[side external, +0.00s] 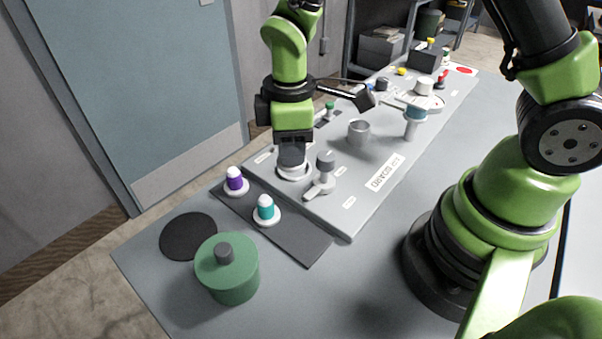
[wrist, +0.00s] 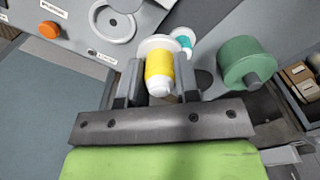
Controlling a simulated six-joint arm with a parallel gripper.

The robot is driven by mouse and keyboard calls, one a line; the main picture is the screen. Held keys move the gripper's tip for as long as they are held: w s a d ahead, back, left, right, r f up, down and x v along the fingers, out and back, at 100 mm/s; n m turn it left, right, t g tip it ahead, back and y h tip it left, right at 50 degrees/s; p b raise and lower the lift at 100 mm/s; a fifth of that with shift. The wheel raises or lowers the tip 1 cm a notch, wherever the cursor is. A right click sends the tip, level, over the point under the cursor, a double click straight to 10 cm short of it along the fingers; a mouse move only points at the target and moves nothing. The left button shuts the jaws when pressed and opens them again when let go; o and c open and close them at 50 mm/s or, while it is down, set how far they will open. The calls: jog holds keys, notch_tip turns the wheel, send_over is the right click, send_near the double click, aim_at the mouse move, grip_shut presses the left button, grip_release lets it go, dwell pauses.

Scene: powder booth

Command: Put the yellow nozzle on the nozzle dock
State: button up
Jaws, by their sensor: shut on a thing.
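The yellow nozzle (wrist: 159,72) sits between the two fingers of my gripper (wrist: 156,80) in the wrist view, with its white flange at the far end. My gripper is shut on it. In the side view, my gripper (side external: 292,157) points down over the near left end of the grey board, and the yellow body is hidden. A white ring (side external: 293,174) shows just below the fingers; I cannot tell whether it is the flange or a seat. No part is clearly marked as the nozzle dock. The wrist view shows a white ring seat (wrist: 113,24) on the board.
A teal nozzle (side external: 265,208) and a purple nozzle (side external: 235,181) stand on a dark strip (side external: 297,242). A green canister (side external: 228,270) stands near a black disc (side external: 188,236). A grey lever fitting (side external: 325,172) stands close right of my gripper.

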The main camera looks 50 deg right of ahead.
jog(key=w+d+f, duration=0.1)
jog(key=w+d, duration=0.3)
jog(key=d, duration=0.2)
jog(key=shift+w+a+f, duration=0.1)
jog(key=shift+a+f, duration=0.05)
jog(key=shift+f, duration=1.3)
jog(key=shift+w+a+f, duration=0.1)
jog(key=shift+f, duration=1.3)
jog(key=shift+f, duration=0.65)
jog(key=o, duration=1)
jog(key=shift+o, duration=0.5)
jog(key=o, duration=0.4)
jog(key=shift+r, duration=0.1)
